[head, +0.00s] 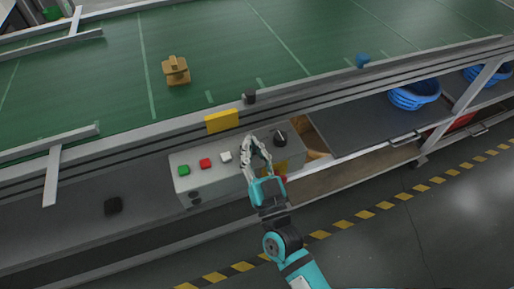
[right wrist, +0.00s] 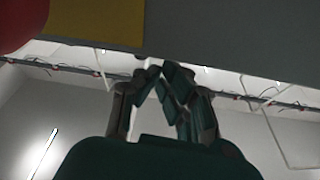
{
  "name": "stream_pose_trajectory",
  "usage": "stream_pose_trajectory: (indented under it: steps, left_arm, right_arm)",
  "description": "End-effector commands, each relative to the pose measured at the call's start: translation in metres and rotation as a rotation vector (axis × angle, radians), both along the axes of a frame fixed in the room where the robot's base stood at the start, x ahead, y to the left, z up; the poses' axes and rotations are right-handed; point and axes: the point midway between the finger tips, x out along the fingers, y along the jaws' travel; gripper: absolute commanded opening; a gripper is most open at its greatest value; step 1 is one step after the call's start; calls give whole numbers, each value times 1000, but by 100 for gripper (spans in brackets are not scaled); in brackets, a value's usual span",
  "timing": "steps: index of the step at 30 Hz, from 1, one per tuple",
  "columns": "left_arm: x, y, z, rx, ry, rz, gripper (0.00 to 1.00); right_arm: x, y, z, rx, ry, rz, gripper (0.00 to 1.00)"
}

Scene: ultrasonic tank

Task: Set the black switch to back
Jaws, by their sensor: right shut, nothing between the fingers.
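The black switch (head: 280,139) is a dark knob on the right part of the top of a grey control box (head: 222,182). My right gripper (head: 256,148) is at the front of the box, just left of the switch and apart from it in the picture. Its fingers are shut and empty. In the right wrist view the closed fingertips (right wrist: 168,72) are just below a grey surface (right wrist: 220,28). Which way the switch is set is too small to tell. My left gripper is in neither view.
Green (head: 184,170), red (head: 205,163) and white (head: 226,156) buttons lie left of the switch. A yellow panel (right wrist: 98,20) and a red round part (right wrist: 18,22) are on the box's front.

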Motion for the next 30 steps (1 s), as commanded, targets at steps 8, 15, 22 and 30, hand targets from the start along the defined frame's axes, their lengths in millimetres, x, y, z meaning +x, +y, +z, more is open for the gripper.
stream_pose_trajectory:
  steps: [8,15,22,30]
  left_arm:
    - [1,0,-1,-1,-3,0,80]
    - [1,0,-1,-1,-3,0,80]
    - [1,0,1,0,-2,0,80]
    - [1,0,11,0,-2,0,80]
  right_arm:
    - [0,2,-13,1,-4,-1,0]
    - [-1,1,-13,1,-4,-1,0]
    - [-1,4,-19,-71,-25,-1,0]
    - [1,3,-9,-69,-26,-1,0]
